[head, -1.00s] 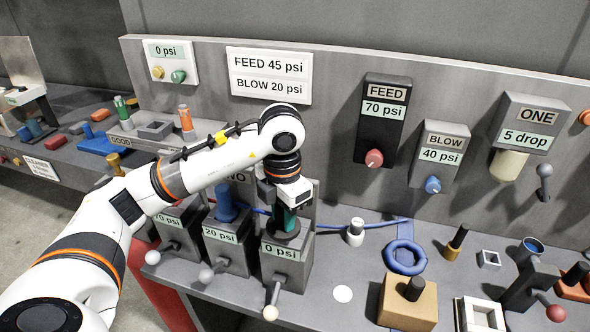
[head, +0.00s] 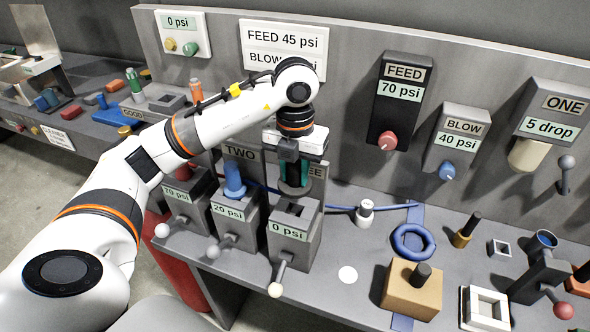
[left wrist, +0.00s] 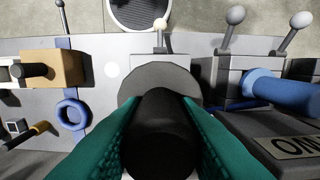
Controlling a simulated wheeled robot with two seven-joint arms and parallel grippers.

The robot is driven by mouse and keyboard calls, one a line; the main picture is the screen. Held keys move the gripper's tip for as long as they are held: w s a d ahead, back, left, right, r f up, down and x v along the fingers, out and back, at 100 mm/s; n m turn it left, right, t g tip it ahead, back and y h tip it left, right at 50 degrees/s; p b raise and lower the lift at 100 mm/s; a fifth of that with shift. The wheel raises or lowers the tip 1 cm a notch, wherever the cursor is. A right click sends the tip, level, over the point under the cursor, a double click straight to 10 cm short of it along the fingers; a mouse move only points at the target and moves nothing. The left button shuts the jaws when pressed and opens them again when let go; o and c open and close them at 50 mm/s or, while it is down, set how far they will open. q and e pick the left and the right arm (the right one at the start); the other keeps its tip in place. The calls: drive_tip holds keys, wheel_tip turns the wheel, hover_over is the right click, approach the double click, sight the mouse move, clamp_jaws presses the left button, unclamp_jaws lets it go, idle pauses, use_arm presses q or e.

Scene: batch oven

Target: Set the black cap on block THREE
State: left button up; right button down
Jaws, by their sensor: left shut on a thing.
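My left gripper (head: 294,174) has green fingers shut on the black cap (head: 294,188), a dark knob with a wide round flange. In the left wrist view the cap (left wrist: 160,135) stands between the fingers, flange facing away. Block THREE (head: 290,232) is the grey block labelled 0 psi. Its sign (head: 315,172) is partly hidden by the gripper. The cap appears above and behind the block's top, apart from it, and a dark opening (head: 295,209) shows in that top. In the left wrist view the flange hides most of the block. My right gripper is not in view.
Block TWO (head: 233,217) with a blue plug (head: 234,180) stands close on the left. A lever with a pale ball (head: 275,289) juts from block THREE's front. A white fitting (head: 365,212), blue ring (head: 412,241) and tan block (head: 410,292) stand to the right.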

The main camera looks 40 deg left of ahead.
sight(295, 188)
use_arm(q)
wheel_tip(295, 188, down, 5)
drive_tip(key=b, duration=0.4)
drive_tip(key=shift+f+b, duration=0.6)
drive_tip(key=shift+f, duration=0.1)
drive_tip(key=shift+f+b, duration=0.5)
drive_tip(key=shift+f, duration=0.1)
drive_tip(key=o, duration=1.1)
drive_tip(key=shift+c, duration=0.2)
wheel_tip(295, 188, up, 12)
drive_tip(key=shift+r+p, duration=0.1)
drive_tip(key=shift+p, duration=0.45)
